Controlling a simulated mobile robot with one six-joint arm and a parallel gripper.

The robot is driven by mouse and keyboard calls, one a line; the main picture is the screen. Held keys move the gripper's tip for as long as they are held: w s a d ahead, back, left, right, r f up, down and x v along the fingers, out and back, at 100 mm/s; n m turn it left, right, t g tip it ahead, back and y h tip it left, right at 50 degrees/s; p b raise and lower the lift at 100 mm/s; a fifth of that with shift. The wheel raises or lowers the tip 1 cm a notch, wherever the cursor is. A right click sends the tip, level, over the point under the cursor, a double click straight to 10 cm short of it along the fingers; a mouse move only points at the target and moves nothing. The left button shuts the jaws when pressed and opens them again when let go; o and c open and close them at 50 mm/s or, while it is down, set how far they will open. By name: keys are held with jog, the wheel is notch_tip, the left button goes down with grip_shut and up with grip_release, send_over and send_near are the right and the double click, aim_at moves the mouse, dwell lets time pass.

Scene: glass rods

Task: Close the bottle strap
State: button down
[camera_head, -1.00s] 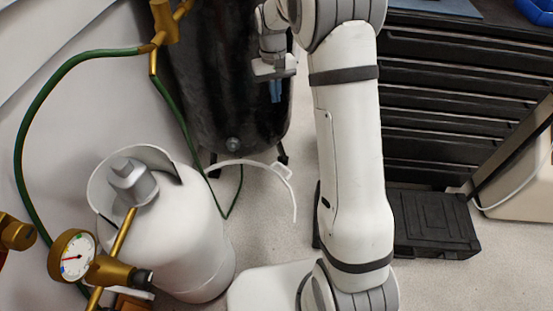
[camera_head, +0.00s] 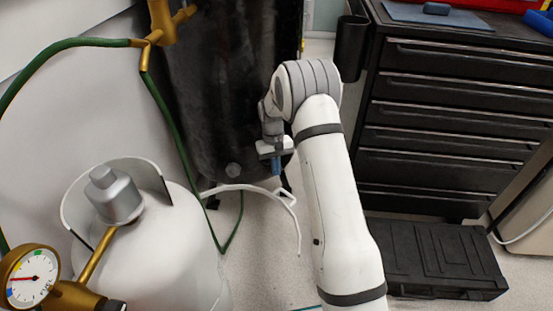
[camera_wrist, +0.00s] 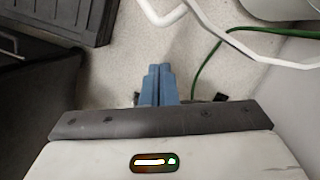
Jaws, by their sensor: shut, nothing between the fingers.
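The bottle is a white gas cylinder (camera_head: 165,255) with a grey valve cap at the left of the head view. The strap is a thin white curved bar (camera_head: 232,188) that stands out to the right of the cylinder, its end bent down, so it is open. It also shows in the wrist view (camera_wrist: 195,12) across the top right. My gripper (camera_head: 276,166) is right at the strap's outer part in the head view. Its blue fingers (camera_wrist: 158,82) are together and empty in the wrist view, with the strap beyond them. I cannot tell whether they touch it.
A dark tank (camera_head: 225,90) stands behind the strap. A green hose (camera_head: 180,125) and a brass gauge (camera_head: 32,278) are near the cylinder. A black drawer cabinet (camera_head: 450,120) and a black case (camera_head: 440,260) are at the right.

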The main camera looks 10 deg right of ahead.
jog(key=shift+s+d+f+b, duration=0.1)
jog(key=shift+s+f+b, duration=0.1)
jog(key=shift+s, duration=0.4)
jog(key=shift+s+d+f+b, duration=0.1)
jog(key=shift+s+f+b, duration=0.1)
jog(key=shift+s, duration=0.45)
jog(key=shift+s+f+b, duration=0.15)
jog(key=shift+s+b, duration=0.05)
jog(key=shift+s, duration=0.4)
